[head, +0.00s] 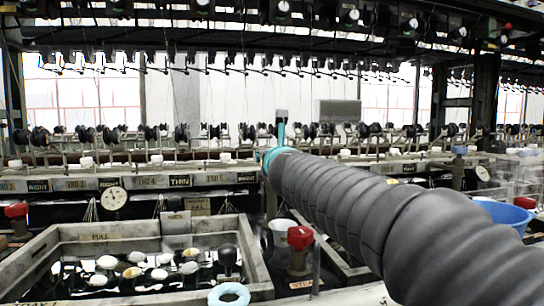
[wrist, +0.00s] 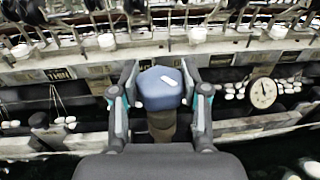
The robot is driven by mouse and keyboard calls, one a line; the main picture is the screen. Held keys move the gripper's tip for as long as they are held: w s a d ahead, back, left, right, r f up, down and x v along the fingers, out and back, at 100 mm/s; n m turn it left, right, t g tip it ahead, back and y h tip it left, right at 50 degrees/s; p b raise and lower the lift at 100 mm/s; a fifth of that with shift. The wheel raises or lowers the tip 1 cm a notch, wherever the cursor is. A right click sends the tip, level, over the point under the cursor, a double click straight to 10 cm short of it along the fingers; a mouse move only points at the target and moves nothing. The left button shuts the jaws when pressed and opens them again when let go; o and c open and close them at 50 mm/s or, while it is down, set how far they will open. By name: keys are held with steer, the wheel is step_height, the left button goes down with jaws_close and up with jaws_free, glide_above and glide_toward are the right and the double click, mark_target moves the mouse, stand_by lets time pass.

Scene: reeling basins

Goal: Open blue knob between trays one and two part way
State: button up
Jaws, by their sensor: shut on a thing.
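The blue knob (wrist: 158,92) is in the middle of the wrist view, on top of a brownish valve stem (wrist: 162,126). It has a short slanted white mark on its top. My gripper (wrist: 160,80) is shut on the knob, with one finger along each side. In the head view, my gripper (head: 281,128) is far off at the end of my arm, and the knob it holds is hidden. A wooden tray (head: 50,238) with pale cocoons in dark water is at the lower left. Part of another tray (head: 345,268) shows behind my arm.
Red knobs (head: 300,238) and (head: 17,210) stand near the left tray. A dial gauge (head: 113,198) hangs on the rail, and another (wrist: 262,92) is right of the knob. A blue basin (head: 505,214) is at the right. Rows of reels and threads are behind.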

steer(key=shift+r, duration=0.1)
steer(key=o, duration=1.2)
steer(key=shift+c, duration=0.2)
steer(key=s+d, duration=0.2)
steer(key=s, duration=0.9)
steer(key=shift+s+d, duration=0.2)
steer(key=shift+s, duration=0.2)
